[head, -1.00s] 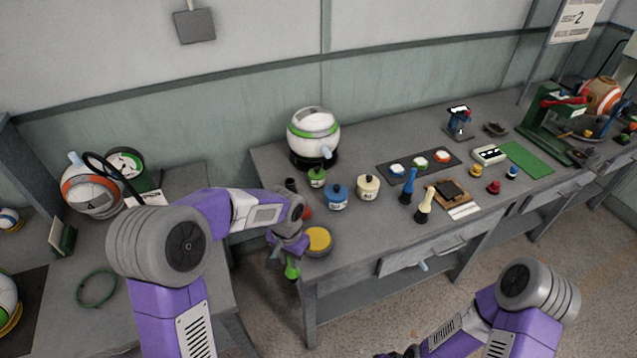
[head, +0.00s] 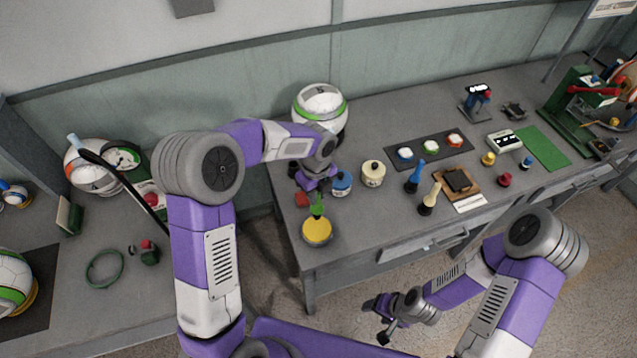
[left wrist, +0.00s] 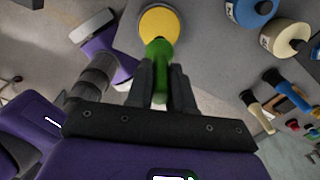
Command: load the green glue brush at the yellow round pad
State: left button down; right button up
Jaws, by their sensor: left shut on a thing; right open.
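The green glue brush (head: 317,209) is held in my left gripper (head: 316,194) and points down at the yellow round pad (head: 317,231). The pad is a yellow disc in a dark holder near the bench's front left corner. In the left wrist view the green brush (left wrist: 158,62) sits between the fingers, and its far end overlaps the edge of the yellow pad (left wrist: 160,24). I cannot tell whether its tip touches the pad. My right gripper (head: 376,314) is open and empty, low in front of the bench.
A blue glue pot (head: 341,184) and a cream pot (head: 373,174) stand right of the pad. A blue brush (head: 414,177) and a cream brush (head: 430,199) stand further right. A white and green ball (head: 319,106) is behind my left gripper. The bench front near the pad is clear.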

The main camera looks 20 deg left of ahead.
aim_at(316, 208)
pick_arm(q)
jog(key=shift+s+f+b, duration=0.1)
jog(key=shift+f+b, duration=0.85)
jog(key=shift+f, duration=0.1)
jog(key=shift+f+b, duration=1.5)
jog(key=shift+f, duration=0.45)
jog(key=shift+f+b, duration=0.3)
jog(key=shift+f, duration=0.15)
notch_tip(316, 208, up, 7)
jog(key=p, duration=0.6)
dwell(0.4)
jog(key=shift+f, duration=0.1)
dwell(0.4)
